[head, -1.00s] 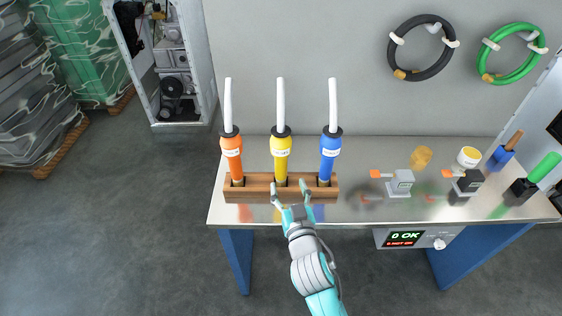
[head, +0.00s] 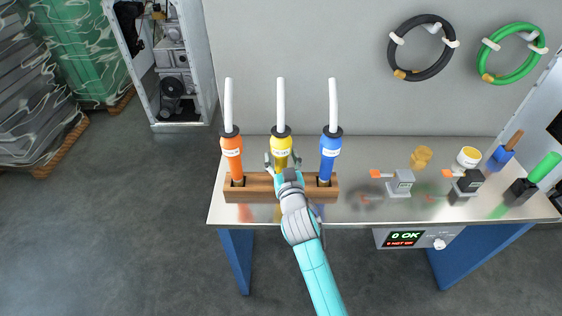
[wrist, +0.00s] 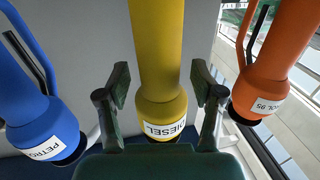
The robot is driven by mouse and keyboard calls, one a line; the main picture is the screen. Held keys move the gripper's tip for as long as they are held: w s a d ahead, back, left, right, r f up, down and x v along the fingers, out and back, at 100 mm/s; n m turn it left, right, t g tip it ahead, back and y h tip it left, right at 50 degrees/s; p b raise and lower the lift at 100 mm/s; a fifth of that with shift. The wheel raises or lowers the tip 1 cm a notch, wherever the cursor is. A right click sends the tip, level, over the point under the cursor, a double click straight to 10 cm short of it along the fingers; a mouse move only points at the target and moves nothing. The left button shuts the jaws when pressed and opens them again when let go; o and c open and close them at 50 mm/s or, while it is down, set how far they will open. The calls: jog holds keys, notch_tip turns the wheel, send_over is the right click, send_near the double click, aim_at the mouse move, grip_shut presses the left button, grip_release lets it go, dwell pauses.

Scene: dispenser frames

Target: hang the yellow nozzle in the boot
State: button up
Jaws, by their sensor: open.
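The yellow nozzle (head: 281,147) stands upright in the wooden block (head: 262,188), between the orange and blue nozzles, with a white hose rising from its top. In the wrist view the yellow nozzle (wrist: 160,50), labelled DIESEL, runs between the two fingers. My gripper (head: 282,160) is open around the yellow nozzle, one finger on each side. In the wrist view my gripper (wrist: 161,92) shows a gap between each finger pad and the nozzle. The nozzle's lower end is hidden behind my arm in the head view. I cannot tell which thing is the boot.
The orange nozzle (head: 232,155) and blue nozzle (head: 329,155) stand close on either side. Small grey (head: 401,182) and black (head: 470,182) fixtures with orange tabs stand on the right of the metal bench (head: 355,205). Coiled hoses hang on the wall.

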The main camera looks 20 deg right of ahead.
jog(key=shift+w, duration=0.45)
grip_shut()
jog(key=shift+r, duration=0.15)
